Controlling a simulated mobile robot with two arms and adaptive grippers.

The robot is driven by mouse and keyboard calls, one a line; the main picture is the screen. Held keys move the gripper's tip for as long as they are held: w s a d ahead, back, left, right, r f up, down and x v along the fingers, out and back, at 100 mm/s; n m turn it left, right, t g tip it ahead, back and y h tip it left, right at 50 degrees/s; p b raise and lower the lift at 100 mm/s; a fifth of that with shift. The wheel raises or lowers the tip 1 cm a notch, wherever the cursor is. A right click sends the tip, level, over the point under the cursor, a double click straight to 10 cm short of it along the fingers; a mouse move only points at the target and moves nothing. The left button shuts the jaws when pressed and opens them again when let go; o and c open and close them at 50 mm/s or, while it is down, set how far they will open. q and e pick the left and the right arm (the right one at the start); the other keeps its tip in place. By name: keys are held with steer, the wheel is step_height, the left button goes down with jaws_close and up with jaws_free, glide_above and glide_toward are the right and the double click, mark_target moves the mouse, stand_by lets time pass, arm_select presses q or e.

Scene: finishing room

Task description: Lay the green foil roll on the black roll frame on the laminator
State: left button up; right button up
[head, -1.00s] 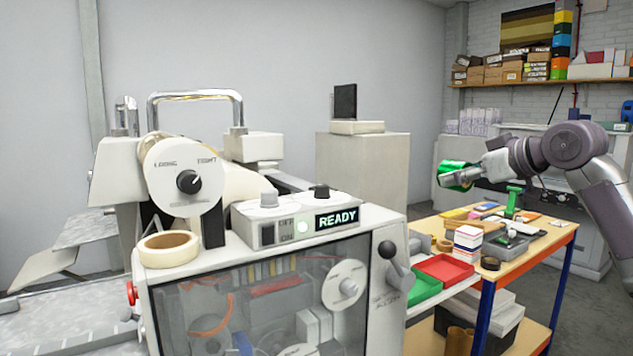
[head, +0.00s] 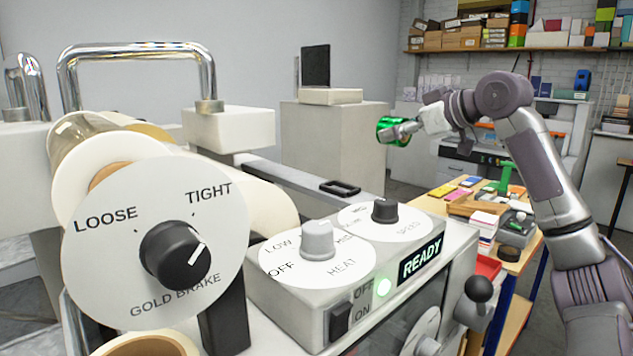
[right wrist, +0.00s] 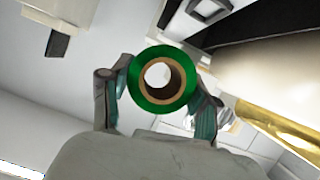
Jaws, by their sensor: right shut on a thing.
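The green foil roll (head: 386,128) is a shiny green cylinder. My right gripper (head: 405,131) is shut on it and holds it in the air, beyond the laminator's control panel as seen in the head view. The right wrist view shows the roll (right wrist: 139,91) end-on, with a brown hollow core, between the two fingers. The laminator (head: 297,303) fills the left and front, with a lit READY display. A small black loop-shaped part (head: 340,187) lies on its top behind the knobs; I cannot tell whether this is the black roll frame. My left gripper is not in view.
A large gold brake dial (head: 112,260) and a chrome handle (head: 140,47) stand up from the laminator. A worktable (head: 520,262) with trays and small items stands at the right. A pale cabinet (head: 335,145) is behind. The air around the roll is clear.

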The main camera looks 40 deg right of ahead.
steer(key=shift+w+a, duration=0.15)
steer(key=shift+w, duration=0.1)
steer(key=w+a+f, duration=0.1)
steer(key=w+f, duration=0.1)
steer(key=w, duration=0.1)
steer(key=w+a+f+p, duration=0.1)
steer(key=w+a+f, duration=0.1)
steer(key=w, duration=0.1)
steer(key=w+a+f+p, duration=0.1)
steer(key=w+f, duration=0.1)
steer(key=w, duration=0.1)
steer(key=shift+w+a+f, duration=0.2)
steer(key=shift+w+a, duration=0.15)
steer(key=shift+w+a+f, duration=0.1)
steer(key=shift+w+f, duration=0.05)
steer(key=shift+f, duration=2.05)
steer(key=shift+f, duration=0.1)
steer(key=o, duration=1.2)
